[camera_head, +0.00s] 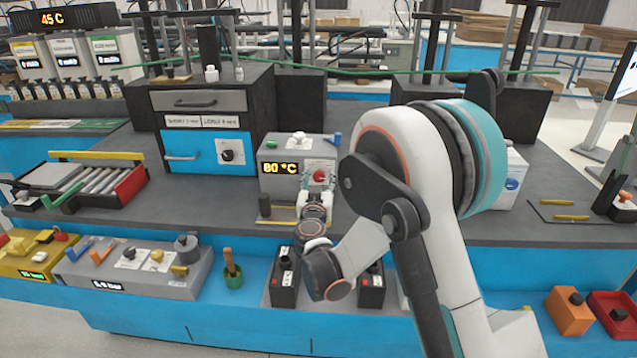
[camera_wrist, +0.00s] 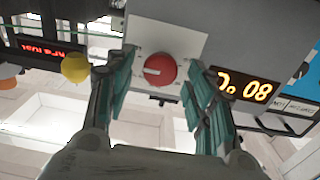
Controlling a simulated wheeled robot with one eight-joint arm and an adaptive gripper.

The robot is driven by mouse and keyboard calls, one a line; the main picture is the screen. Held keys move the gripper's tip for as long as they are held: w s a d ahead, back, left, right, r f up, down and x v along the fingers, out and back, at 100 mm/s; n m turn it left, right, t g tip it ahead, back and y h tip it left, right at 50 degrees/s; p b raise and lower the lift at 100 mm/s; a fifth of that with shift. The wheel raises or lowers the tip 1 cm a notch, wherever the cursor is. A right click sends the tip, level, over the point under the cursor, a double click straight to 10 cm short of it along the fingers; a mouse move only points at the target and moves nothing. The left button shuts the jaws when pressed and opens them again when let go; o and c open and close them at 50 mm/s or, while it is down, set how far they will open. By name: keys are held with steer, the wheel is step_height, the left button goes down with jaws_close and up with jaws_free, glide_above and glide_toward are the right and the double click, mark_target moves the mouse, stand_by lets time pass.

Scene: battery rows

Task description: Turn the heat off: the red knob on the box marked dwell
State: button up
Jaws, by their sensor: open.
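The red knob (camera_head: 320,176) is on the front of a grey box (camera_head: 268,151) whose amber display reads 80 °C. No dwell label is legible to me on it. In the wrist view, which is upside down, the red knob (camera_wrist: 160,71) sits on a white plate with a pale pointer line running to its left. My gripper (camera_head: 318,184) is open in front of the box. In the wrist view my gripper (camera_wrist: 158,88) has one teal finger on each side of the knob, with a visible gap on both sides. How deep the fingers reach is hard to tell.
A blue-fronted cabinet (camera_head: 208,153) with a black knob stands left of the box. A black cylinder (camera_head: 264,206) stands before the box. Black batteries (camera_head: 284,285) stand below my arm.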

steer(key=c, duration=1)
steer(key=shift+c, duration=0.2)
